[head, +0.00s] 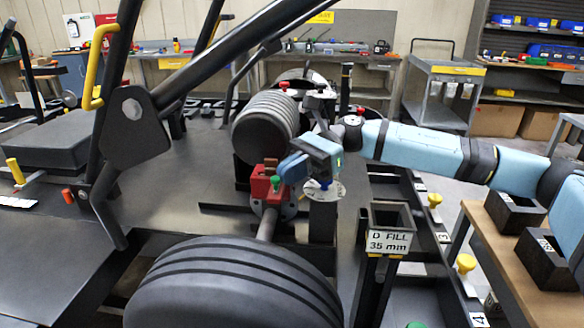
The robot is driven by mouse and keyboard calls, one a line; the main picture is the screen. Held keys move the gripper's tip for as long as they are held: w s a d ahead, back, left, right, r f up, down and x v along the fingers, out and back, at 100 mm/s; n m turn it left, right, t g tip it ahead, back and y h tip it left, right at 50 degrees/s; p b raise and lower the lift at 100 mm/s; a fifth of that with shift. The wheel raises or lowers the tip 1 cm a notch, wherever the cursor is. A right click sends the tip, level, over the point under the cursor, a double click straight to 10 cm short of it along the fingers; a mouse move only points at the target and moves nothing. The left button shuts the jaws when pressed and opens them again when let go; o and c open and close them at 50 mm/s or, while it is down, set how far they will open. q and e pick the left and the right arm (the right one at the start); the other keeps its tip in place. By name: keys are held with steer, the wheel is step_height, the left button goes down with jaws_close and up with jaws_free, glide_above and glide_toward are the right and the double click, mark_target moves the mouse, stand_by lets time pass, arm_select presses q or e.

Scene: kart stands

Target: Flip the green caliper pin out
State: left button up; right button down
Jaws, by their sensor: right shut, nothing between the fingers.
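The green caliper pin (275,181) shows as a small green tip on the front face of the red caliper (262,188). The caliper sits at the inner end of the axle behind the large black front wheel. My right gripper (290,170) reaches in from the right, with its blue fingers shut and empty. Its fingertips are just right of and slightly above the green pin, close to the caliper; I cannot tell whether they touch it. My left gripper is not in view.
The black wheels (235,285) and dark frame bars (220,50) surround the caliper. A post with a "D FILL 35 mm" box (390,228) stands to the right. A wooden bench with black bins (548,258) is at the lower right. A grey cart (440,90) stands behind.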

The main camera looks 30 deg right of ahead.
steer(key=shift+s+a, duration=0.25)
steer(key=shift+s, duration=0.1)
steer(key=v, duration=1.4)
steer(key=shift+p, duration=0.35)
